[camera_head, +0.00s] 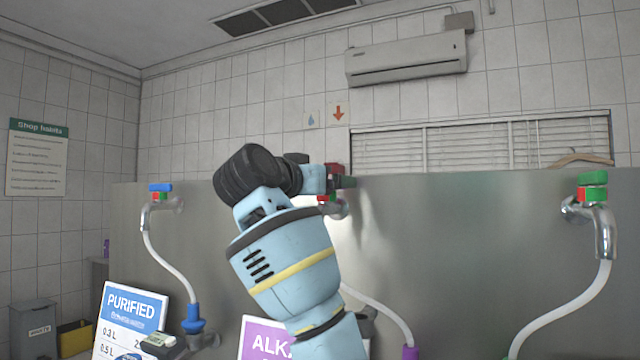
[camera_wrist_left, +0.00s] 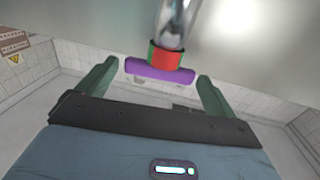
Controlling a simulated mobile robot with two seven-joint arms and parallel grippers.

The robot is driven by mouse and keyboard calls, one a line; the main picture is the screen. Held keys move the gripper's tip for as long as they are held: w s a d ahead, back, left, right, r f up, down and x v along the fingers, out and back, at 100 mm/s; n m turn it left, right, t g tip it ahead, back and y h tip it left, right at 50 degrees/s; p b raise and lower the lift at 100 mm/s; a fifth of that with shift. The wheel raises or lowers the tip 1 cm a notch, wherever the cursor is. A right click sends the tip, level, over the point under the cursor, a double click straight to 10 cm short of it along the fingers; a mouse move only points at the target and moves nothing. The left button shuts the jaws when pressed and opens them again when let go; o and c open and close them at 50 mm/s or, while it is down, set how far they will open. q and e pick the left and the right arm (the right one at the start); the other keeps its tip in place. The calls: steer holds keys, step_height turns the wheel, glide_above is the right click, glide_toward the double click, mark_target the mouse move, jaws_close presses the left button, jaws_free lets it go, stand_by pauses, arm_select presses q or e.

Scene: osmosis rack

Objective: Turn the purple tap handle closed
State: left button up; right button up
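The purple tap handle (camera_wrist_left: 160,71) shows in the left wrist view, lying crosswise at the end of the metal tap body (camera_wrist_left: 178,22). A red and green collar (camera_wrist_left: 165,56) sits between them. My left gripper (camera_wrist_left: 157,73) is open, with one finger on each side of the handle and visible gaps to both its ends. In the head view my left gripper (camera_head: 345,183) is at the middle tap (camera_head: 336,210) on the steel panel, and hides the purple handle there. My right gripper is in neither view.
A blue-handled tap (camera_head: 160,187) is at the left of the steel panel (camera_head: 450,260), and a green-handled tap (camera_head: 593,180) at the right. White hoses hang from the taps. A PURIFIED sign (camera_head: 130,310) and a purple sign (camera_head: 262,335) stand below.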

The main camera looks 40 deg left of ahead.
arm_select(q)
steer(key=c, duration=0.7)
steer(key=shift+d+n+y, duration=0.15)
steer(key=shift+n+y, duration=0.55)
steer(key=shift+y, duration=0.4)
steer(key=shift+g, duration=0.3)
steer(key=o, duration=0.9)
steer(key=v, duration=0.7)
steer(key=shift+s+d, duration=0.15)
steer(key=shift+s, duration=0.2)
